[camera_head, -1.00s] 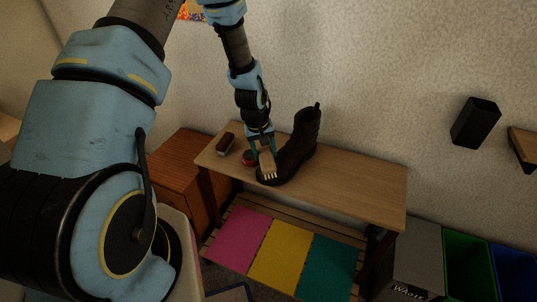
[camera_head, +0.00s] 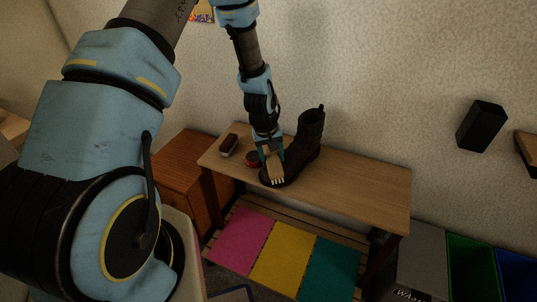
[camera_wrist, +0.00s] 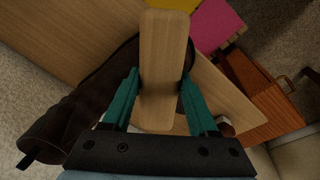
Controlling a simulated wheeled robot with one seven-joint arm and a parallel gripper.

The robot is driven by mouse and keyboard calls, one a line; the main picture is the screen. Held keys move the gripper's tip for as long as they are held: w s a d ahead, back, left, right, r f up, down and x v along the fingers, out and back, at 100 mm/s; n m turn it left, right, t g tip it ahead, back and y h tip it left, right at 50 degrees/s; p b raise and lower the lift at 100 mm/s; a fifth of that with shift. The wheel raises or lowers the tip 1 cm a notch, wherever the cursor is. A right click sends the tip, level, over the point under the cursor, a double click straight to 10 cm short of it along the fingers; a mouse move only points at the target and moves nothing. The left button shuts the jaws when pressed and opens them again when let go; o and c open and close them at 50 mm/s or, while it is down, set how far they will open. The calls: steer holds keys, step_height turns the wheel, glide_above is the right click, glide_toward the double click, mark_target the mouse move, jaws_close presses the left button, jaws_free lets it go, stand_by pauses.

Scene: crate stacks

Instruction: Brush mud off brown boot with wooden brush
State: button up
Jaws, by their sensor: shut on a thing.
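The brown boot (camera_head: 306,143) stands upright on the wooden bench, its toe toward the lower left. In the wrist view the boot (camera_wrist: 80,105) lies behind and to the left of the brush. My gripper (camera_head: 270,152) is shut on the wooden brush (camera_head: 275,171), whose pale bristles point down at the boot's toe. In the wrist view the brush's wooden back (camera_wrist: 164,62) sits between the teal fingers and hides the bristles and the toe. I cannot tell whether the bristles touch the boot. Mud is not clearly visible.
The bench (camera_head: 370,187) is clear to the right of the boot. A dark brush with a pale edge (camera_head: 229,143) and a small red tin (camera_head: 252,158) are on its left. A wooden cabinet (camera_head: 186,171) stands left; colored mats lie below. Bins (camera_head: 470,262) stand at right.

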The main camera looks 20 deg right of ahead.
steer(key=shift+s+d, duration=0.35)
steer(key=shift+s, duration=0.35)
steer(key=shift+s+d, duration=0.3)
steer(key=shift+s, duration=0.35)
steer(key=shift+s+d+f, duration=0.1)
steer(key=shift+s+d, duration=0.15)
steer(key=shift+s, duration=0.25)
steer(key=shift+c, duration=0.6)
steer(key=shift+w+a, duration=0.3)
steer(key=shift+w, duration=0.3)
steer(key=shift+w+a, duration=0.3)
steer(key=shift+w, duration=0.35)
steer(key=shift+w+a, duration=0.3)
steer(key=shift+w, duration=0.3)
steer(key=shift+w+a, duration=0.3)
steer(key=shift+w, duration=0.3)
steer(key=shift+w+a, duration=0.3)
steer(key=shift+w, duration=0.35)
steer(key=shift+w+a, duration=0.3)
steer(key=shift+w, duration=0.3)
step_height(320, 180, up, 6)
steer(key=a+p, duration=0.1)
steer(key=p, duration=0.2)
steer(key=shift+s+p, duration=0.3)
steer(key=shift+s+a+r+p, duration=0.1)
steer(key=shift+a+r+p, duration=0.05)
steer(key=shift+r+p, duration=0.45)
steer(key=shift+a+r+p, duration=0.1)
steer(key=shift+r+p, duration=0.3)
steer(key=shift+r, duration=0.4)
